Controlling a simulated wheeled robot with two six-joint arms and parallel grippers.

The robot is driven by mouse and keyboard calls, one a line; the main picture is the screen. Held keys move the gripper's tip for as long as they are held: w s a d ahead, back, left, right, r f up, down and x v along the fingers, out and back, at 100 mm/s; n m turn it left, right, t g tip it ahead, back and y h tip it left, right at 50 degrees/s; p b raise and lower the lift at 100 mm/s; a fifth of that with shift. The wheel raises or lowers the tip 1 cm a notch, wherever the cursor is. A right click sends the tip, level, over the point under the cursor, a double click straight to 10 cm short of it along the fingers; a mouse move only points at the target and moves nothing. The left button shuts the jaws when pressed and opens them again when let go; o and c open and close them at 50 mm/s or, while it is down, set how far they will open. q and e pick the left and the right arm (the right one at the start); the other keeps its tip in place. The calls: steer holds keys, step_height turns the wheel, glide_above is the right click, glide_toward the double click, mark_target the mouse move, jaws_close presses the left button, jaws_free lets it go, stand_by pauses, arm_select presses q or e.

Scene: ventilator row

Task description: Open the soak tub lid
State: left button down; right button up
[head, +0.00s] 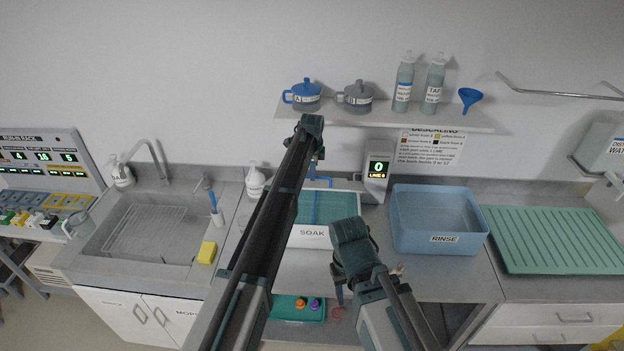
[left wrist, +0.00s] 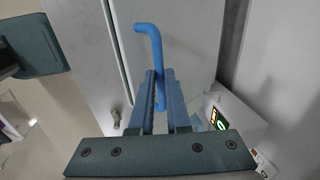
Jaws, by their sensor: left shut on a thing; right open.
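The soak tub (head: 312,237) is white, labelled SOAK, and stands at the middle of the counter; a teal surface shows inside its rim. My left arm crosses in front of it. My left gripper (head: 318,163) is above the tub's back part, and in the left wrist view (left wrist: 161,90) its fingers are shut on a blue bent handle (left wrist: 150,30). Blue parts also show by the tub in the head view. I cannot tell clearly how the lid is tilted. My right gripper (head: 340,292) is open and empty, pointing down in front of the counter.
A blue RINSE basin (head: 440,218) stands right of the tub, with a green ribbed drain mat (head: 555,240) beyond it. A sink (head: 145,235), yellow sponge (head: 207,252) and white bottle (head: 255,181) are left. A shelf (head: 460,125) hangs above.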

arm_select(q)
steer(key=w, duration=0.1)
steer(key=w+r+p, duration=0.1)
steer(key=shift+w+r, duration=0.3)
steer(key=shift+w, duration=0.1)
